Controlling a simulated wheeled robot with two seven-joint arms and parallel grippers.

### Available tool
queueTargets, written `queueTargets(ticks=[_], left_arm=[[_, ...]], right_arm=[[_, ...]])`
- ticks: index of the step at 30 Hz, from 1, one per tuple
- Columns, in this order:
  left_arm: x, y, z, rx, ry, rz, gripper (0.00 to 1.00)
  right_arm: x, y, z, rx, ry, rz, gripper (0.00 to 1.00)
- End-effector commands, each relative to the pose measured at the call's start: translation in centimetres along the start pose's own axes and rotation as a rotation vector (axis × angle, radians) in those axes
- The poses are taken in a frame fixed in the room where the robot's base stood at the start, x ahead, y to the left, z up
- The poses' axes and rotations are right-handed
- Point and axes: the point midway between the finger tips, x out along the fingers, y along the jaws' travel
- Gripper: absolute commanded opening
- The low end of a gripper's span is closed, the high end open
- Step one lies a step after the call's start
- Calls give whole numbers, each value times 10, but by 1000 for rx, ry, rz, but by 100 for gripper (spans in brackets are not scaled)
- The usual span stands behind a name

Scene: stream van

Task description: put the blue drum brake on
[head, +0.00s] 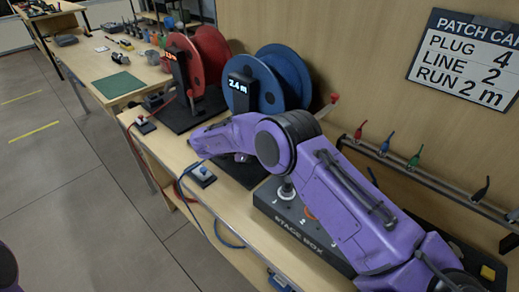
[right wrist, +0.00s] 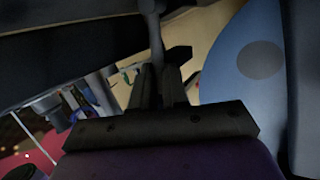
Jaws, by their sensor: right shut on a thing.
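The blue drum (head: 285,75) stands on the bench with a display reading 2.4 m (head: 240,88) in front of it. In the right wrist view its blue face (right wrist: 235,75) fills the right side. My right arm reaches across the bench, and its gripper is mostly hidden behind the forearm in the head view. In the right wrist view my right gripper (right wrist: 160,88) is shut on a dark lever (right wrist: 156,35), which runs up from between the fingers. The drum's lower part and the lever's base are hidden. My left gripper is out of view.
A red drum (head: 212,55) stands behind the blue one. A stage box (head: 290,230) lies under my arm. Coloured plugs hang on a rail (head: 400,165).

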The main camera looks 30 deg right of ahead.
Motion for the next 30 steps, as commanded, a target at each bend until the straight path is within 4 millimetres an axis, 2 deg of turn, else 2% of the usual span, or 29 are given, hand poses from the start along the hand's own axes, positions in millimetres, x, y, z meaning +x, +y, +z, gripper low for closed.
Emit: queueTargets(ticks=[2, 3, 4, 18, 20, 27, 30], left_arm=[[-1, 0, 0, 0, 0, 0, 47], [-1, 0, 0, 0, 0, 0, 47], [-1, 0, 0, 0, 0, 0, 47], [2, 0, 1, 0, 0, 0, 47], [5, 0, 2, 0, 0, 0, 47], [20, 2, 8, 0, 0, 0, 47], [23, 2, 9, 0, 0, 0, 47]], right_arm=[[5, -5, -6, 7, 10, -3, 0], [5, -5, -6, 7, 10, -2, 27], [5, -5, -6, 8, 10, -2, 37], [-6, -3, 0, 3, 5, -8, 38], [-15, -3, 1, 5, 5, -10, 38], [-74, -1, 2, 7, 5, -12, 38], [-91, -2, 0, 7, 6, -9, 38]])
